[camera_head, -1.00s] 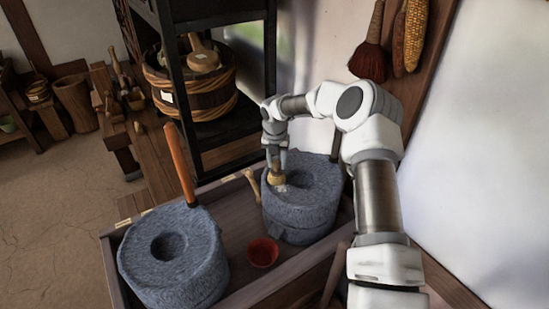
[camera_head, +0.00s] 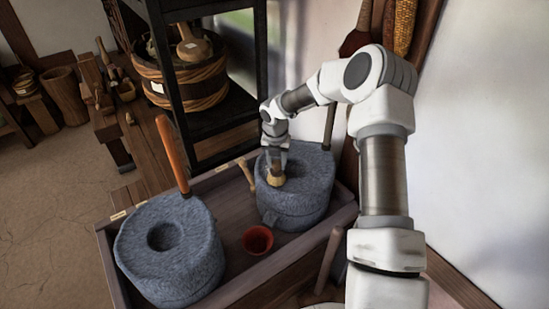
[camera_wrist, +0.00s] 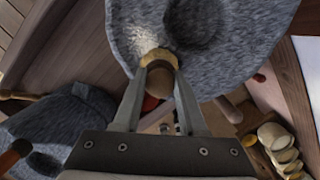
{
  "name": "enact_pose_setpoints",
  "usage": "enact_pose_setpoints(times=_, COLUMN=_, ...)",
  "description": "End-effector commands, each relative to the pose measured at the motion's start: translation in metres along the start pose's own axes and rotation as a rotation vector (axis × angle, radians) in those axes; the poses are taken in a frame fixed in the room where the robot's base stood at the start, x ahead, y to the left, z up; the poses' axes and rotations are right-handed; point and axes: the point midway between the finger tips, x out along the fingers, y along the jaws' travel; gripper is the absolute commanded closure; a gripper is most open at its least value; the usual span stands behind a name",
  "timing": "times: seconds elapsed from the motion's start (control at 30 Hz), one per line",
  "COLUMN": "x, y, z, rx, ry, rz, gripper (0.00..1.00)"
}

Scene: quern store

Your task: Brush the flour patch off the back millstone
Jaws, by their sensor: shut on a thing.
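The back millstone (camera_head: 312,190) is a grey, rough stone with a dark eye in its top, standing in the wooden trough (camera_head: 222,207). My gripper (camera_head: 276,168) points down over its top, shut on a small round brush (camera_head: 277,181) with a tan head. In the wrist view, the brush (camera_wrist: 159,60) sits between the fingers (camera_wrist: 160,86), its head at the stone's top beside the eye. I cannot tell if it presses on the stone. The whitish flour patch (camera_wrist: 147,38) lies just beyond the brush head; in the head view I cannot make it out.
The front millstone (camera_head: 195,255) with an upright orange-brown handle (camera_head: 172,153) stands at the left. A red bowl (camera_head: 258,240) sits between the stones. A dark shelf frame (camera_head: 262,75) rises behind, and a white wall is at the right.

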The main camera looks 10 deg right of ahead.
Motion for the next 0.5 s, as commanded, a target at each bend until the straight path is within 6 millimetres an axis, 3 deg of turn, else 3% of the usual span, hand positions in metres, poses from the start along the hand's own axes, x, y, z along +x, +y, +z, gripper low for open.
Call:
enact_pose_setpoints(times=0.2, x=0.001, y=-0.011, z=-0.016, rx=0.0, ry=0.008, rz=-0.005, gripper=1.0)
enact_pose_setpoints(times=0.5, x=-0.002, y=-0.012, z=-0.017, rx=0.001, ry=0.011, rz=-0.006, gripper=1.0)
